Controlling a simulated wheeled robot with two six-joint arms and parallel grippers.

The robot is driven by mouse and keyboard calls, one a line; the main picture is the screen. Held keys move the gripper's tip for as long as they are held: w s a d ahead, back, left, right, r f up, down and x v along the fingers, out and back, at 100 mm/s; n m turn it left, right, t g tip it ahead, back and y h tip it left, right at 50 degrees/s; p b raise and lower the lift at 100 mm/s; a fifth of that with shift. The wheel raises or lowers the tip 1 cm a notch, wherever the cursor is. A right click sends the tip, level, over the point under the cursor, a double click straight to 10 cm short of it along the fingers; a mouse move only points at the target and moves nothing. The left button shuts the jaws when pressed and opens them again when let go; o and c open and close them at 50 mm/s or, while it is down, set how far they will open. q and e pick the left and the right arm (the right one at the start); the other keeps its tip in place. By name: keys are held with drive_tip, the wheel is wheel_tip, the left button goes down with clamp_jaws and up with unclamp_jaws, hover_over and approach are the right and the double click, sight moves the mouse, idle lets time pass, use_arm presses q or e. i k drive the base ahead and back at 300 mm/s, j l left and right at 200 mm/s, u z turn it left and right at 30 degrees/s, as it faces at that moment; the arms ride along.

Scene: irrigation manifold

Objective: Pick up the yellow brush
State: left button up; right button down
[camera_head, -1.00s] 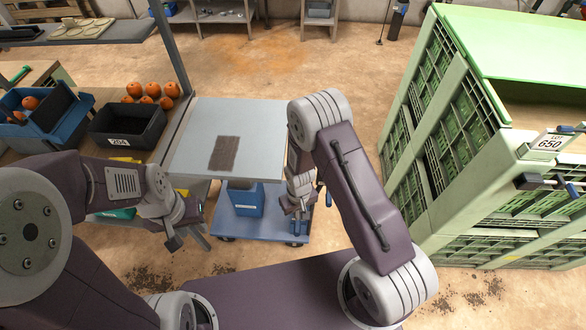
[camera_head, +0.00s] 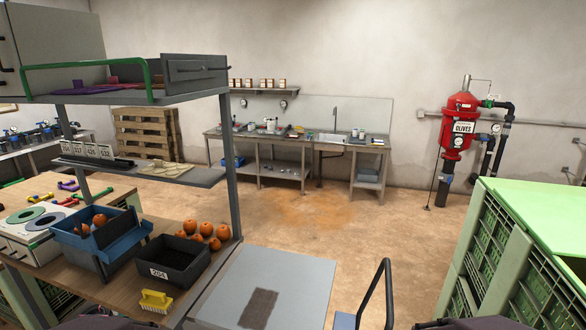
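The yellow brush (camera_head: 156,300) lies on the wooden worktop (camera_head: 120,289) at the lower left, near its front edge. Its bristles show along its lower side. Neither of my grippers shows in this view. Only small dark parts of my arms show at the bottom edge, so what the grippers hold cannot be seen.
Several orange round fruits (camera_head: 205,232) sit behind the black bin. Blue bins (camera_head: 85,245) stand to its left. A grey post and shelves (camera_head: 160,177) rise above the worktop. A grey table (camera_head: 295,275) stands to the right, with green crates (camera_head: 510,260) further right.

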sight(152, 299)
drive_tip(key=u, duration=1.2)
